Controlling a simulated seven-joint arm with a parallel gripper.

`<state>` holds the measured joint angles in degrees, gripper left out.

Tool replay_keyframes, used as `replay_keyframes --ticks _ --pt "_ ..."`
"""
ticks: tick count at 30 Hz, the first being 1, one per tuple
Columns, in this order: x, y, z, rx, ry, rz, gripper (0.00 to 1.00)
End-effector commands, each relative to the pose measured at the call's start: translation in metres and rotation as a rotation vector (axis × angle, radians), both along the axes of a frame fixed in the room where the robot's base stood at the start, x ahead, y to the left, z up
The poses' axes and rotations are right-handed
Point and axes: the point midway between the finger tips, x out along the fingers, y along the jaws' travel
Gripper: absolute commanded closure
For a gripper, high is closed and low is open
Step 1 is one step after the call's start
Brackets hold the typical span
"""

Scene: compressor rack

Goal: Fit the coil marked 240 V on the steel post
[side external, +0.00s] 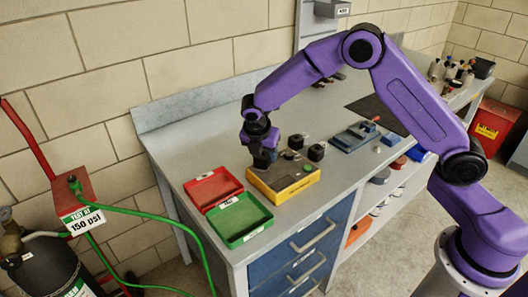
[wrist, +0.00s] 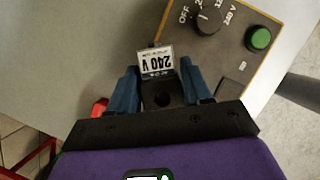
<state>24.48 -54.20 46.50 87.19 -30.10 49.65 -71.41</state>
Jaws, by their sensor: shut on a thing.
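My gripper (wrist: 162,92) has its blue fingers on both sides of a dark coil (wrist: 163,97) with a round hole. The coil's white label reads 240 V, upside down in the wrist view. In the side view, my gripper (side external: 264,157) is at the far left corner of a yellow tester box (side external: 297,183), and the held coil is hard to make out there. I cannot tell whether the coil touches the box or bench. I cannot pick out the steel post in either view.
The tester has a dial (wrist: 209,18) and green button (wrist: 260,38). Two black parts (side external: 296,141) (side external: 316,152) stand behind it. A red tray (side external: 213,187) and green tray (side external: 240,220) lie left.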

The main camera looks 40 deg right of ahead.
Motion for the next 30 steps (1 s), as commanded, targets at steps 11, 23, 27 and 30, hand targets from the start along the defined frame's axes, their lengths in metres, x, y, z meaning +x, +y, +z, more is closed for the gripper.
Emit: replay_keyframes --ticks 11,23,27,30 --pt "0.0003 0.0001 -0.0059 0.0 -0.001 0.0 0.89" --pt "0.0001 0.0001 -0.006 0.0 -0.001 0.0 0.21" --pt "-0.0002 -0.0001 -0.0064 0.0 0.0 0.0 0.0" --pt "-0.0001 0.0 -0.0064 0.0 0.0 0.0 0.0"
